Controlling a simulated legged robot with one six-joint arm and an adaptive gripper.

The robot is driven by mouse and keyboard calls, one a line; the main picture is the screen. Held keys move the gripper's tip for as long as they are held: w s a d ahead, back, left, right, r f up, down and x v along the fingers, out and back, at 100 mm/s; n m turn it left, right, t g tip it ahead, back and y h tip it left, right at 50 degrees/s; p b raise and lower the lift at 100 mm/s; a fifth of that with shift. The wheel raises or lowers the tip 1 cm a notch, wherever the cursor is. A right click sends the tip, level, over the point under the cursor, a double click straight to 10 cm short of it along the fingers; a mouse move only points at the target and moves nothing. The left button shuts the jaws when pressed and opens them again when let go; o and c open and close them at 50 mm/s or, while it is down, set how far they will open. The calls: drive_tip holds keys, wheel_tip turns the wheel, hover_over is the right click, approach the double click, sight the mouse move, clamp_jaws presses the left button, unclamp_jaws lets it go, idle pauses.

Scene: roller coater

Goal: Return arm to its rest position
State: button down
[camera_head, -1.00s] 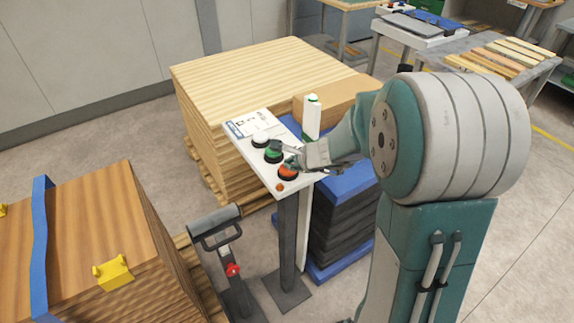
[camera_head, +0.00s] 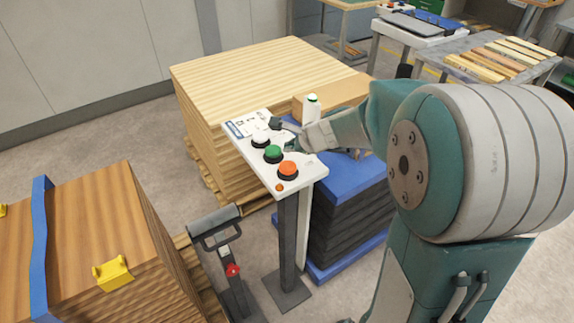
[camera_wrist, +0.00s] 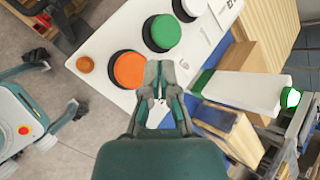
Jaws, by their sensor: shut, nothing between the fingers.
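My gripper (camera_head: 288,134) is shut and empty. In the head view it is beside the far right edge of the white button panel (camera_head: 305,176), past the green button (camera_head: 273,153) and the orange button (camera_head: 287,170). The white button (camera_head: 261,138) and a small orange knob (camera_head: 280,187) are also clear to see. In the wrist view the fingers (camera_wrist: 160,82) point toward the panel (camera_wrist: 103,42). The orange button (camera_wrist: 129,69) lies left of them and the green button (camera_wrist: 162,32) lies beyond. The gap between fingertips and panel cannot be judged.
A blue-topped dark stack (camera_head: 345,180) is beside the panel post (camera_head: 288,240). A large wooden stack (camera_head: 262,72) is behind. A pallet jack handle (camera_head: 213,229) is at front left.

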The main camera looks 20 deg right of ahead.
idle(0.4)
drive_tip(key=s+a+r+n+g, duration=0.1)
drive_tip(key=s+a+r+n, duration=0.1)
drive_tip(key=s+r+n, duration=0.35)
drive_tip(key=s+a+r+n+g, duration=0.1)
drive_tip(key=s+a+r+n, duration=0.1)
drive_tip(key=s+n, duration=0.5)
drive_tip(key=s+d+n+h, duration=0.1)
drive_tip(key=s+n+h, duration=0.1)
drive_tip(key=s+n, duration=0.2)
drive_tip(key=s+d+n+h, duration=0.2)
drive_tip(key=s+n, duration=0.2)
drive_tip(key=s, duration=0.6)
drive_tip(key=shift+s+d+r+h, duration=0.25)
drive_tip(key=shift+s+r+h, duration=0.05)
drive_tip(key=shift+s, duration=0.1)
drive_tip(key=shift+a+n, duration=0.15)
drive_tip(key=shift+n, duration=0.2)
